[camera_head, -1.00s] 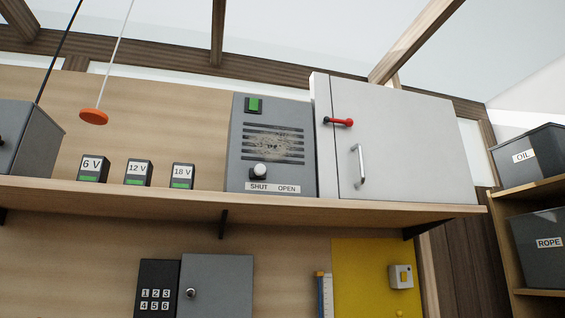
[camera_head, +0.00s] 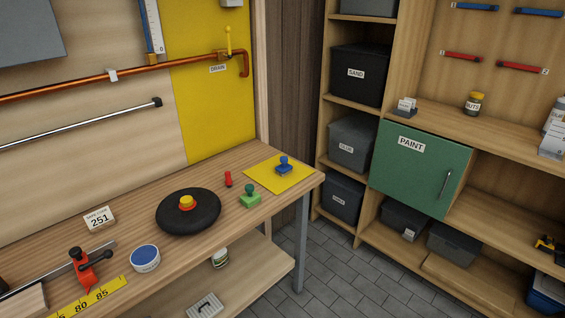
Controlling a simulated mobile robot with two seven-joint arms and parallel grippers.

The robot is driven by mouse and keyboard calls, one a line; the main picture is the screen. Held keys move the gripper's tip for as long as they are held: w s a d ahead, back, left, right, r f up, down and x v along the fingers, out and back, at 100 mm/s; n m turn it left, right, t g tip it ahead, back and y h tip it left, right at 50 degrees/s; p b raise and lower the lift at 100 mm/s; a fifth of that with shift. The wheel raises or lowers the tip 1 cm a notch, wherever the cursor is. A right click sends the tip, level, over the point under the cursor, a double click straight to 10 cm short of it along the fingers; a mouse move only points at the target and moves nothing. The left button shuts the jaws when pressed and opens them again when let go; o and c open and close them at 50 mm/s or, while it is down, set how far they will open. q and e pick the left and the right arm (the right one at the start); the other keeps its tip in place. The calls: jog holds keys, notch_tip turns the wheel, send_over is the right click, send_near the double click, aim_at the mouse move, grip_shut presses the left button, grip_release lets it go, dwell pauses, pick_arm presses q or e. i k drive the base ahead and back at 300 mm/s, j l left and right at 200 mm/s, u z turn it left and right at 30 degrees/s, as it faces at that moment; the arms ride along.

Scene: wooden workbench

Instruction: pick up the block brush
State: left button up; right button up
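No thing in view can be told for certain as the block brush. On the bench's right end, a green block with a dark knob (camera_head: 250,196) sits beside a yellow mat (camera_head: 262,182). A blue block with a round knob (camera_head: 284,167) stands on that mat. A pale grey flat block with a dark handle-like part (camera_head: 205,305) lies on the lower shelf, partly cut off by the picture's bottom edge. Neither of my grippers is in view.
The workbench (camera_head: 130,215) carries a black disc (camera_head: 188,217) with a yellow-red knob, a small red peg (camera_head: 228,179), a blue-topped tin (camera_head: 145,258) and a red clamp (camera_head: 82,270). A shelf unit with a green PAINT door (camera_head: 420,175) stands right. Grey floor (camera_head: 335,275) between is clear.

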aim_at(284, 168)
jog(key=i+l+u, duration=0.15)
jog(key=u, duration=0.35)
jog(key=i+l+u, duration=0.15)
jog(key=l+u, duration=0.15)
jog(key=u, duration=0.2)
jog(key=i+l+u, duration=0.15)
jog(key=l, duration=0.25)
jog(key=l+u, duration=0.2)
jog(key=l, duration=0.2)
jog(key=i+l, duration=0.1)
jog(key=l, duration=0.5)
jog(key=i+l+u, duration=0.15)
jog(key=l, duration=1)
jog(key=u, duration=0.05)
